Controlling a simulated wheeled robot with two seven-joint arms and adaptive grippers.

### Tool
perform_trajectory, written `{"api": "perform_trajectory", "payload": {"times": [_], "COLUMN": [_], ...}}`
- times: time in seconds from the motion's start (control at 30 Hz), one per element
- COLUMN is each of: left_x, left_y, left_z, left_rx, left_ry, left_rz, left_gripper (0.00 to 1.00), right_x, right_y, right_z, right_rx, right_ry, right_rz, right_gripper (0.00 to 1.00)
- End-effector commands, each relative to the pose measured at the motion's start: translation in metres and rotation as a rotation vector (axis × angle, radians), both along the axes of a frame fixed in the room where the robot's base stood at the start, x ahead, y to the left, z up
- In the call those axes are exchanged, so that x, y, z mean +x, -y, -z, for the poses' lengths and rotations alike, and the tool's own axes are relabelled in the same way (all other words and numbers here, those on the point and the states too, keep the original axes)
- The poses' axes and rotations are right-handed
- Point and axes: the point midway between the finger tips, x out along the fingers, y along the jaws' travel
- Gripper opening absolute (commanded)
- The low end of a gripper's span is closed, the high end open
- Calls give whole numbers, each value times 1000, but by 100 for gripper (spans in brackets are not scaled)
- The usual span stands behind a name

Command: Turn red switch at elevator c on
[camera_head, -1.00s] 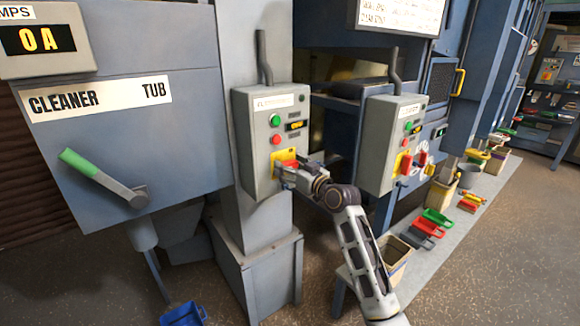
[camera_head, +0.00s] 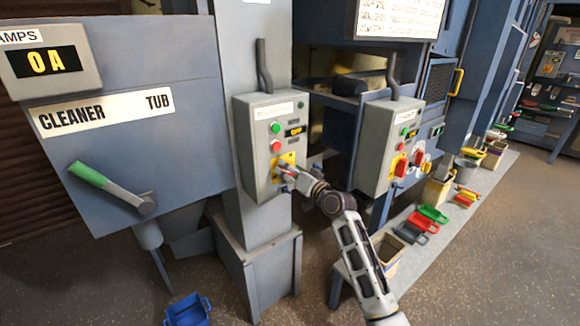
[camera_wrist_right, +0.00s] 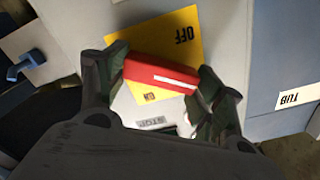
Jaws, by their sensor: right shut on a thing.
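The red switch (camera_wrist_right: 160,75) sits on a yellow plate (camera_wrist_right: 185,35) marked OFF and ON. In the wrist view its bar lies across the plate, slightly tilted, with a finger at each end. My right gripper (camera_wrist_right: 163,78) is shut on the switch; in the head view it (camera_head: 288,177) covers most of the switch at the lower front of the nearer grey control box (camera_head: 257,165). The box's name label (camera_head: 275,111) is too small to read surely. My left gripper is not in view.
Green (camera_head: 275,127) and red (camera_head: 276,146) buttons sit above the switch. A second control box (camera_head: 382,150) with its own red switch (camera_head: 398,167) stands to the right. The CLEANER TUB panel (camera_head: 150,150) with a green-handled lever (camera_head: 105,184) is left. Bins line the floor.

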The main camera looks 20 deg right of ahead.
Motion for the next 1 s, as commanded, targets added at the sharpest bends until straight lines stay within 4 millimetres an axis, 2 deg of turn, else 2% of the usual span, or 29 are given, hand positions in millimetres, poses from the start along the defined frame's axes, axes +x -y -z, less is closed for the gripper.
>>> {"api": "perform_trajectory", "payload": {"times": [0.03, 0.33, 0.67, 0.9, 1.0], "left_x": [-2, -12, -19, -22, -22], "left_y": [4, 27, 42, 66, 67], "left_z": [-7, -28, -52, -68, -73], "left_rx": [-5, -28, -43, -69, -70], "left_ry": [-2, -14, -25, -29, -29], "left_rz": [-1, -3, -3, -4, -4], "left_gripper": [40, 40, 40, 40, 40], "right_x": [0, 1, 1, 1, 1], "right_y": [1, 2, 3, 3, 4], "right_z": [-3, -2, -1, 0, 1], "right_rx": [33, 246, 510, 710, 780], "right_ry": [-12, -90, -184, -257, -282], "right_rz": [1, 2, 3, 2, 3], "right_gripper": [44, 44, 44, 44, 44]}}
